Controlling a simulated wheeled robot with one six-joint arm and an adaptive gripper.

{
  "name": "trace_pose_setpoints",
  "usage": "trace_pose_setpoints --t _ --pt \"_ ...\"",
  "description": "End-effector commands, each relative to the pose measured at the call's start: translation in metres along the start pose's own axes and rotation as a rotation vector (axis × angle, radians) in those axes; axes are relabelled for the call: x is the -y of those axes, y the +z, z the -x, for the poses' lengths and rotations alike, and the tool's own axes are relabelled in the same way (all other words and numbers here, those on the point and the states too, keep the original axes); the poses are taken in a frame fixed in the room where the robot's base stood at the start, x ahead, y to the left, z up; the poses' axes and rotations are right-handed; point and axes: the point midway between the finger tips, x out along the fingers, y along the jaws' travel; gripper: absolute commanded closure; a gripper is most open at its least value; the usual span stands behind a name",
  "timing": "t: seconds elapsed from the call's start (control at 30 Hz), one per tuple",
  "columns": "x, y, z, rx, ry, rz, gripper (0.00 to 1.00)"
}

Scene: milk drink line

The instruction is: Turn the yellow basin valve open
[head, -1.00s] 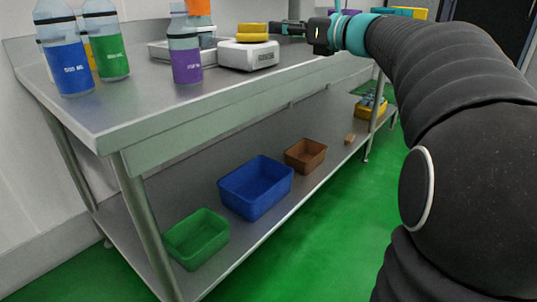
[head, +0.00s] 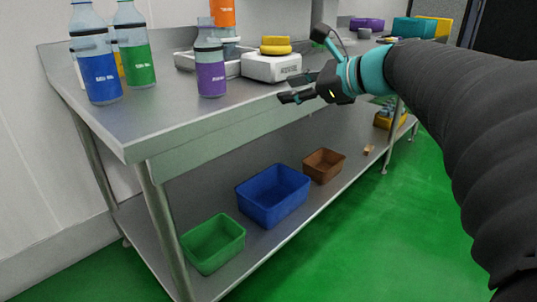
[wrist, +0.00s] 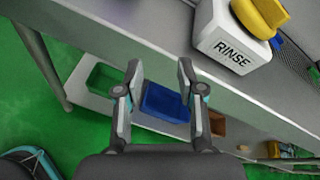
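The yellow basin valve (head: 275,45) is a round yellow knob on top of a white box (head: 271,68) on the steel table. In the wrist view the yellow valve (wrist: 262,16) is at the upper right, on the white box marked RINSE (wrist: 228,45). My gripper (head: 283,89) is in front of the table's front edge, below and to the right of the valve and apart from it. In the wrist view my gripper (wrist: 158,72) has its two fingers spread with nothing between them.
Bottles with blue (head: 101,78), green (head: 137,65) and purple (head: 211,78) labels stand on the table, left of the white box. Green (head: 214,243), blue (head: 273,195) and brown (head: 324,165) bins sit on the lower shelf. The green floor (head: 390,235) in front is clear.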

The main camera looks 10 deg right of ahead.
Motion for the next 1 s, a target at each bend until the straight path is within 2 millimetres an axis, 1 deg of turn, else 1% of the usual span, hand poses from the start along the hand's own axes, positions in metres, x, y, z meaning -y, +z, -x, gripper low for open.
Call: trace_pose_setpoints --t 0.1,0.4,0.6,0.8,1.0 --pt "-0.021 -0.003 -0.001 -0.047 0.035 0.096 0.61" --pt "-0.069 -0.018 0.001 -0.156 0.136 0.349 0.61" --pt "-0.101 -0.029 0.006 -0.219 0.213 0.529 0.61" --pt "-0.130 -0.043 0.015 -0.276 0.297 0.717 0.61" --pt "-0.151 -0.054 0.022 -0.312 0.365 0.864 0.61"
